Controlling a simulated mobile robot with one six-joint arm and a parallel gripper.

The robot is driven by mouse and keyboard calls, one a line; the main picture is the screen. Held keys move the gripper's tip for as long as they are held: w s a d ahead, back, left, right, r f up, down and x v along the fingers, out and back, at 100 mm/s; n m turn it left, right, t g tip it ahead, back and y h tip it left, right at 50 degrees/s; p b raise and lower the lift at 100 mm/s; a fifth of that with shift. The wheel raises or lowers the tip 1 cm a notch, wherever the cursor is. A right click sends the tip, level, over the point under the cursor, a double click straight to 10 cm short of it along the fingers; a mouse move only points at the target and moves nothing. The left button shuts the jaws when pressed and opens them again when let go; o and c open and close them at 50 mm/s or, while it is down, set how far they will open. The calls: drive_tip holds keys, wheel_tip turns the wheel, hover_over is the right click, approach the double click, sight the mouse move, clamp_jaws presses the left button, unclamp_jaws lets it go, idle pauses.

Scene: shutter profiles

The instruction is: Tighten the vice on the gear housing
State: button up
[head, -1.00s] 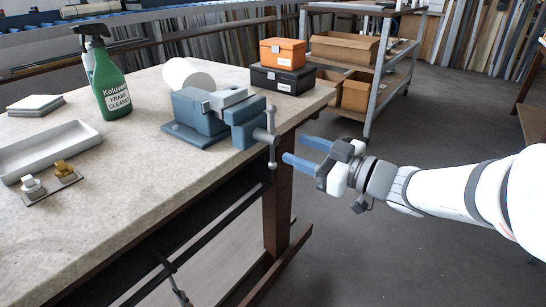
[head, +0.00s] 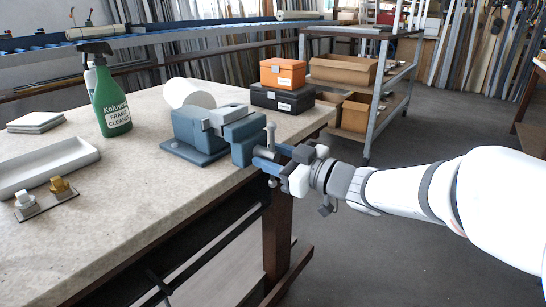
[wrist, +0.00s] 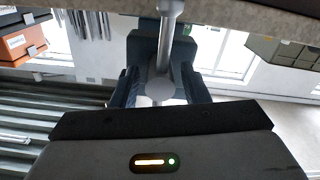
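The blue-grey vice (head: 200,137) stands on the bench near its right edge. A light grey block (head: 228,113) sits at the top of its jaws; I cannot tell for sure that it is the gear housing. The vice's grey handle bar (head: 270,134) stands roughly upright at the front of the screw. My gripper (head: 266,159) is at the handle, its blue fingers pointing at the vice. In the wrist view, the open fingers (wrist: 161,92) lie on either side of the round screw end (wrist: 160,88), with small gaps seeming to show. The handle's lower part is largely hidden in the head view.
A black case (head: 282,97) with an orange box (head: 284,73) on it stands behind the vice. A white cylinder (head: 190,93), a green spray bottle (head: 110,100) and a pale tray (head: 45,166) are on the bench. The floor right of the bench is clear.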

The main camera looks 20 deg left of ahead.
clamp_jaws()
drive_tip(key=shift+r+p, duration=0.1)
drive_tip(key=shift+p, duration=0.25)
drive_tip(key=shift+r+m+p, duration=0.15)
drive_tip(key=shift+m+p, duration=0.45)
drive_tip(key=shift+p, duration=0.3)
drive_tip(key=m+p, duration=0.2)
drive_tip(key=p, duration=0.1)
drive_tip(key=shift+p, duration=0.4)
drive_tip(key=m+p, duration=0.3)
drive_tip(key=p, duration=0.1)
drive_tip(key=shift+p, duration=0.35)
drive_tip(key=shift+f+m+p, duration=0.2)
drive_tip(key=shift+m+p, duration=0.35)
drive_tip(key=shift+m, duration=0.25)
drive_tip(key=shift+f, duration=0.1)
